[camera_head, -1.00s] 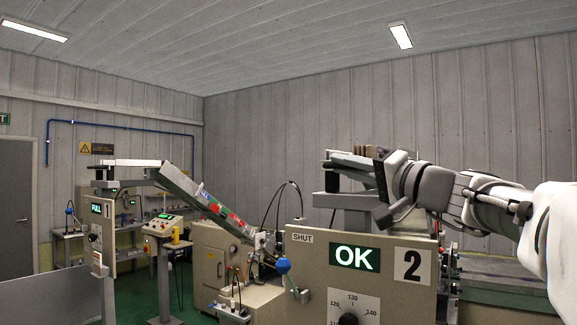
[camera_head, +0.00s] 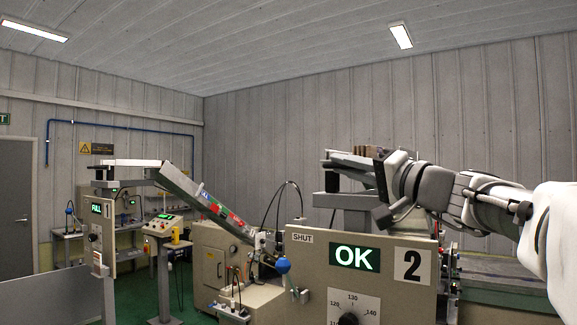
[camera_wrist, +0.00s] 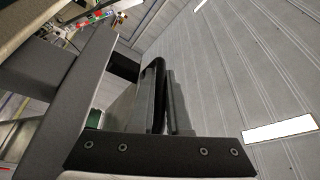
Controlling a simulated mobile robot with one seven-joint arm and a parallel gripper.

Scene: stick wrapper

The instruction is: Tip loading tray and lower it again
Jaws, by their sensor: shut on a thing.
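A grey tray-like piece (camera_head: 348,159), which I take to be the loading tray, sits on top of the machine marked 2 (camera_head: 375,278). My gripper (camera_head: 382,168) is at its right end, shut on a part of it. In the wrist view the two dark fingers of my gripper (camera_wrist: 165,100) are close together, with a dark edge between them. A long grey beam (camera_wrist: 72,105) runs beside them on the left. The fingers and my wrist hide most of the held part. Small brown blocks (camera_head: 368,150) show above the tray.
The panel reads OK, with a SHUT label and a dial (camera_head: 348,318) below. A blue-knobbed lever (camera_head: 283,266) stands at its left. A sloping chute (camera_head: 205,200) with coloured packs comes from machine 1 (camera_head: 101,225), whose display reads FULL. Green floor (camera_head: 135,290) is open at left.

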